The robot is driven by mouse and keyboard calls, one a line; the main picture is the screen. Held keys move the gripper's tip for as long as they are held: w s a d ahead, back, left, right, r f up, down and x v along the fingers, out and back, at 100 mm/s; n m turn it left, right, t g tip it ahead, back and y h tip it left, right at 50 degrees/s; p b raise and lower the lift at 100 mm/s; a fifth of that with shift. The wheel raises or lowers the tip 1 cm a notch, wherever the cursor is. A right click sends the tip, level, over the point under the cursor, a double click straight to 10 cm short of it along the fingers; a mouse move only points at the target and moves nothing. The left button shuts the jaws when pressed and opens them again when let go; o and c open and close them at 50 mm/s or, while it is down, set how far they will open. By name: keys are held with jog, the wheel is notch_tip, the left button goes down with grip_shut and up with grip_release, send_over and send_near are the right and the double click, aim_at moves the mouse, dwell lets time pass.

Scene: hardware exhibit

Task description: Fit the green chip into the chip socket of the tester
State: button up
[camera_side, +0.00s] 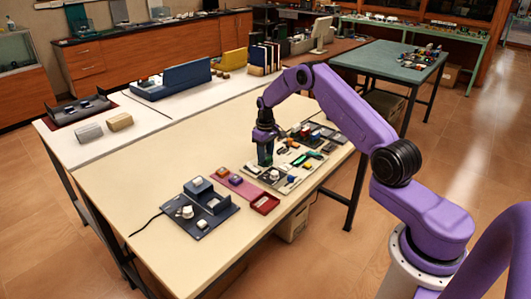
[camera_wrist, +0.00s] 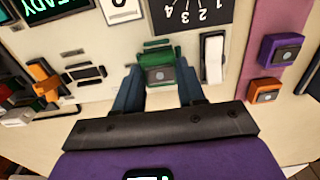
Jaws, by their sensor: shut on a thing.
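My gripper (camera_wrist: 158,82) is shut on the green chip (camera_wrist: 158,58), with one blue-grey finger on each side of it. The chip has a green body and a grey face with a small mark. The tester (camera_wrist: 112,48) is the pale panel under and around the chip. In the side view my gripper (camera_side: 265,159) is low over the left part of this panel, and the chip shows only as a green patch between the fingers. The chip socket cannot be made out, and I cannot tell whether the chip touches the panel.
In the wrist view a white rocker switch (camera_wrist: 213,58) and a black numbered dial (camera_wrist: 190,15) are close to the chip. A purple chip (camera_wrist: 282,49) and an orange chip (camera_wrist: 264,90) sit on the right.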

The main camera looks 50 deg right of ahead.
jog(key=shift+f, duration=0.55)
dwell(0.5)
jog(key=o, duration=1.4)
jog(key=shift+r, duration=3.75)
